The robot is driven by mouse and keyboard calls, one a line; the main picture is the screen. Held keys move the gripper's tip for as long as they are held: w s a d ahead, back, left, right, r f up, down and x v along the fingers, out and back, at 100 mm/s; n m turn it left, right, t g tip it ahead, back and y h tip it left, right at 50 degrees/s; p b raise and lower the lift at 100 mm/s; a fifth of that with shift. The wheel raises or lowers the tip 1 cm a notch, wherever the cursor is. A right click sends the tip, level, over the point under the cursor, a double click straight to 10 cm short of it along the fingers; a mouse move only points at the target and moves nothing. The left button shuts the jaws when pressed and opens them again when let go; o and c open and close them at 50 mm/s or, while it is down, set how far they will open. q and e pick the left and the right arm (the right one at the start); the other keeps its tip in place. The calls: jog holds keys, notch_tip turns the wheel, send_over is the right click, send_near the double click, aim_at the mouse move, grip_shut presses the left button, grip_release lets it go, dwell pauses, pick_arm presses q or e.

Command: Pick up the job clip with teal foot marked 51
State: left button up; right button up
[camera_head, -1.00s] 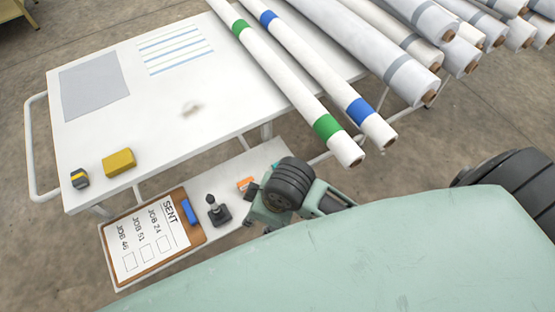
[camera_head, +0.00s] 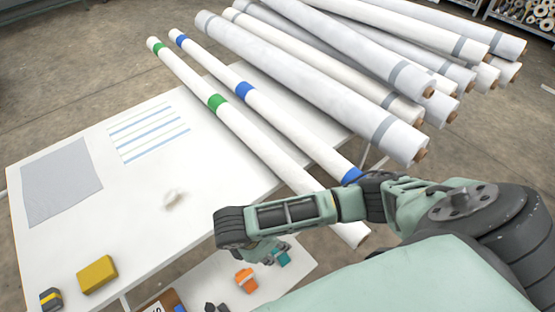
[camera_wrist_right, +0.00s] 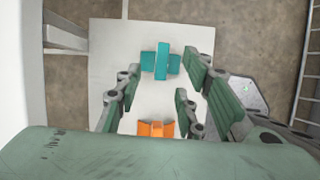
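The teal-footed clip (camera_head: 281,257) sits on the white lower shelf (camera_head: 285,285) beside the table; no number is readable on it. It also shows upright-looking from above in the right wrist view (camera_wrist_right: 161,62). An orange-footed clip (camera_head: 246,281) sits near it, and it shows in the right wrist view (camera_wrist_right: 155,129). My right gripper (camera_head: 266,252) is above the shelf close to the teal clip, pointing down. In the right wrist view my right gripper (camera_wrist_right: 160,92) is open and empty, the teal clip lying toward the far ends of its fingers. My left gripper is out of view.
The white table (camera_head: 150,225) holds a yellow block (camera_head: 97,274), a tape measure (camera_head: 50,299) and a grey sheet (camera_head: 60,182). Long white rolls (camera_head: 310,80) overhang beside my right arm. A clipboard (camera_head: 166,303) and a dark stamp (camera_head: 214,307) are at the bottom edge.

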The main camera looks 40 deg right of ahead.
aim_at(279, 251)
jog(key=x, duration=0.5)
jog(key=shift+s, duration=0.2)
jog(key=shift+f, duration=0.35)
jog(key=c, duration=0.5)
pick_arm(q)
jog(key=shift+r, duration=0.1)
pick_arm(e)
grip_shut()
